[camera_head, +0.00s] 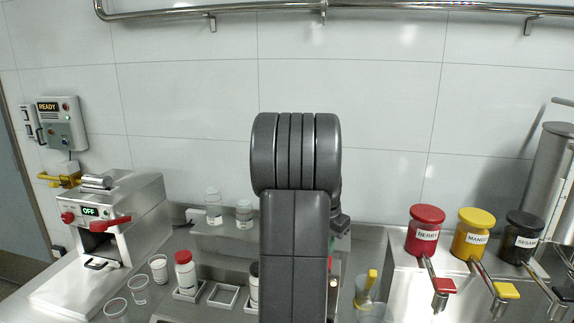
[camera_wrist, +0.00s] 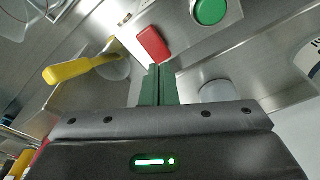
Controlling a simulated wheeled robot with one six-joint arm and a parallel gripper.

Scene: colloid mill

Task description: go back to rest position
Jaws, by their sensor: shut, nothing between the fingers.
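My gripper (camera_wrist: 158,85) shows in the wrist view with its two dark green fingers pressed together and nothing between them. In the wrist view a red block-like part (camera_wrist: 153,44) lies just beyond the fingertips, apart from them as far as I can tell. My grey arm stands upright in the middle of the head view and hides the counter behind it. The gripper itself is hidden behind the arm in the head view.
The colloid mill (camera_head: 120,215) stands at left, its display reading OFF. Dispensers labelled BERRY (camera_head: 425,232), MANGO (camera_head: 472,235) and SESAME (camera_head: 519,238) stand at right. Cups (camera_head: 138,290) and a red-capped bottle (camera_head: 185,272) stand left of my arm. A yellow-handled tool (camera_wrist: 82,70) and green button (camera_wrist: 210,11) are near my gripper.

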